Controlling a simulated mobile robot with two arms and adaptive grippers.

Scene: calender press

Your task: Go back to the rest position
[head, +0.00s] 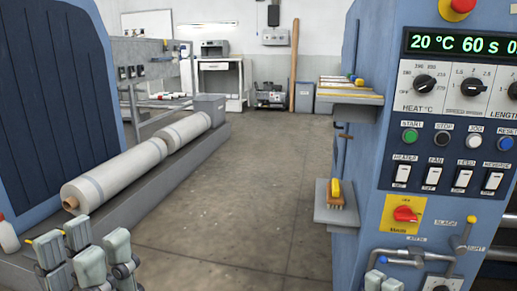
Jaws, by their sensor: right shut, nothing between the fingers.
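My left gripper (84,250) is at the bottom left of the head view. Its grey fingers stand apart with nothing seen between them, in front of the floor and the grey ledge. My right gripper (383,282) shows only its fingertips at the bottom edge, below the control panel (450,130). It is shut and empty. The rest of both arms is out of view.
White rolls (120,175) lie along the left ledge. The floor (240,190) between is clear.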

